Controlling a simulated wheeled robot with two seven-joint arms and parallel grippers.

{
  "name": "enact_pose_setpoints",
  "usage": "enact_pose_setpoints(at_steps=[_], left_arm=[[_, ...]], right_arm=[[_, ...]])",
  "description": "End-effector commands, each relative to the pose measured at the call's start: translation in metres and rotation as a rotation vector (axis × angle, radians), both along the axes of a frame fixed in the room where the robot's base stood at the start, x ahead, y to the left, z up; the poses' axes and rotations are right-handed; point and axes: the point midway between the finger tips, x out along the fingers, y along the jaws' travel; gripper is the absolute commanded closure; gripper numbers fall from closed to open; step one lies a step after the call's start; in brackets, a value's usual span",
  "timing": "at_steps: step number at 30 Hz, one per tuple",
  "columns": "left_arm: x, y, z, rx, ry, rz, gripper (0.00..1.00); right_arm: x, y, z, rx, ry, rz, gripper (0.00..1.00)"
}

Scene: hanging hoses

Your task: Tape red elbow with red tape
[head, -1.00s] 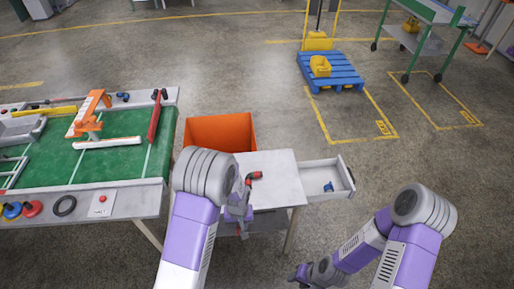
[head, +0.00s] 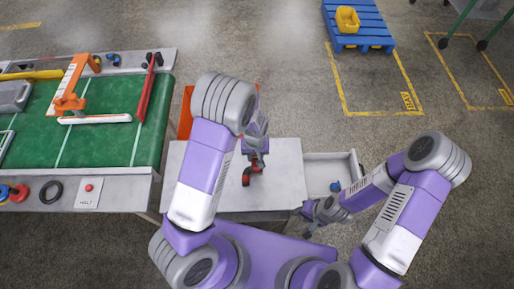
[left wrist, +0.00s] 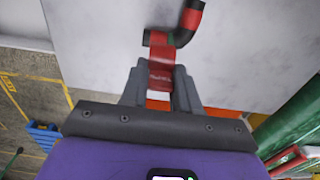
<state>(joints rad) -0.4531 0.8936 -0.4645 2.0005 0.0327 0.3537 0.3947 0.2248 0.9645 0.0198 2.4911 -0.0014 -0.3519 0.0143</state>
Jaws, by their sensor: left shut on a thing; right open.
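The red elbow (head: 247,174) is a bent black pipe with red parts, lying on the small white table. In the left wrist view, the elbow (left wrist: 192,20) is just beyond the fingertips. My left gripper (head: 256,158) is over the table beside the elbow. In the left wrist view, its fingers (left wrist: 160,80) are shut on a flat red piece that looks like the red tape (left wrist: 160,67). The tape reaches close to the elbow's near end; I cannot tell if they touch. My right gripper (head: 308,229) is open near the table's right front corner.
An open drawer (head: 354,164) with a small blue part sticks out right of the white table (head: 288,180). An orange bin (head: 187,98) stands behind.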

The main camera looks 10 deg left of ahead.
Motion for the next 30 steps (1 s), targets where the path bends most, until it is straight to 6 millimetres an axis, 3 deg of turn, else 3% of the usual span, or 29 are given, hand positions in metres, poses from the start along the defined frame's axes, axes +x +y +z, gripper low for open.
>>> enact_pose_setpoints(at_steps=[11, 30], left_arm=[[-0.002, -0.001, 0.000, 0.000, 0.000, 0.000, 1.00], [-0.002, 0.000, -0.034, 0.001, 0.000, 0.000, 1.00]], right_arm=[[0.000, 0.000, 0.001, 0.000, 0.000, 0.000, 0.60], [0.000, 0.000, -0.027, 0.000, -0.001, 0.000, 0.60]])
